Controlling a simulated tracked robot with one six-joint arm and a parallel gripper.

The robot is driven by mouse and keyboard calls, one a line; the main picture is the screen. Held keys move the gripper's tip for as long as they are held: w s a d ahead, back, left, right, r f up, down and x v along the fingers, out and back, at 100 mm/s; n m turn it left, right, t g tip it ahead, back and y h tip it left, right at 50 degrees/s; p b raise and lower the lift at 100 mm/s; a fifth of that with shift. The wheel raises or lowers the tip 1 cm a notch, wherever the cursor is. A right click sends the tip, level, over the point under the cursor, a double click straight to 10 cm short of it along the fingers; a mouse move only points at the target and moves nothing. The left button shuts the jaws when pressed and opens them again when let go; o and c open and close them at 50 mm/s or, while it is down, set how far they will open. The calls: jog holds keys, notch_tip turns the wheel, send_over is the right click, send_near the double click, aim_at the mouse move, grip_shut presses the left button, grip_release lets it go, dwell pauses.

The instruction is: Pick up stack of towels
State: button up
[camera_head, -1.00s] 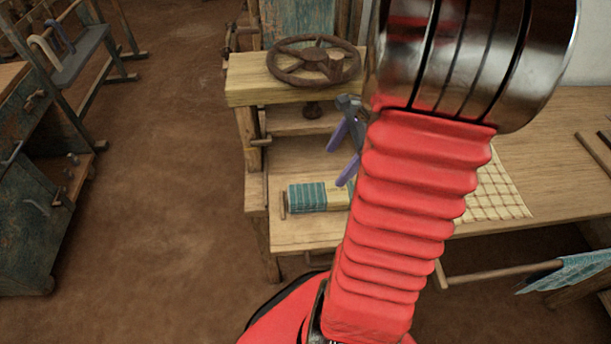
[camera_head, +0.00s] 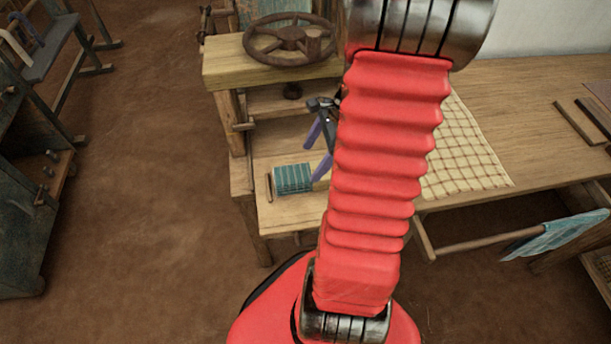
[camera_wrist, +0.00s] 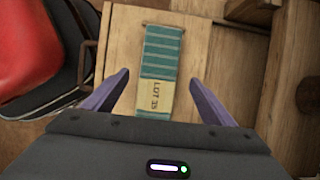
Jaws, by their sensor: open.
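The stack of towels is a teal, pale-striped bundle (camera_head: 293,178) lying on the lower wooden shelf of the loom bench, near its left edge. In the wrist view the stack (camera_wrist: 163,55) runs away from me, with a yellow label band (camera_wrist: 155,97) reading what looks like "LOT 35" at its near end. My gripper (camera_head: 311,163) has purple fingers and is open and empty. In the wrist view my gripper (camera_wrist: 160,77) has one finger on each side of the stack, with gaps at both sides. I cannot tell its height above the shelf. In the head view the label is hidden.
A handwheel (camera_head: 289,40) sits on a wooden block (camera_head: 222,68) above the shelf. A thin wooden rod (camera_head: 269,188) lies left of the stack. A checked cloth (camera_head: 465,155) covers part of the bench on the right. The dirt floor at left is open.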

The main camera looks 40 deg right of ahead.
aim_at(307, 171)
jog(key=shift+x, duration=0.9)
jog(key=shift+d+x, duration=0.1)
jog(key=shift+x, duration=1.2)
jog(key=shift+d+x, duration=0.15)
jog(key=shift+x, duration=1.15)
jog(key=shift+s+f, duration=0.15)
jog(key=shift+c, duration=0.3)
jog(key=c, duration=1.2)
jog(key=shift+r, duration=0.2)
notch_tip(307, 171, up, 10)
jog(key=shift+f, duration=0.15)
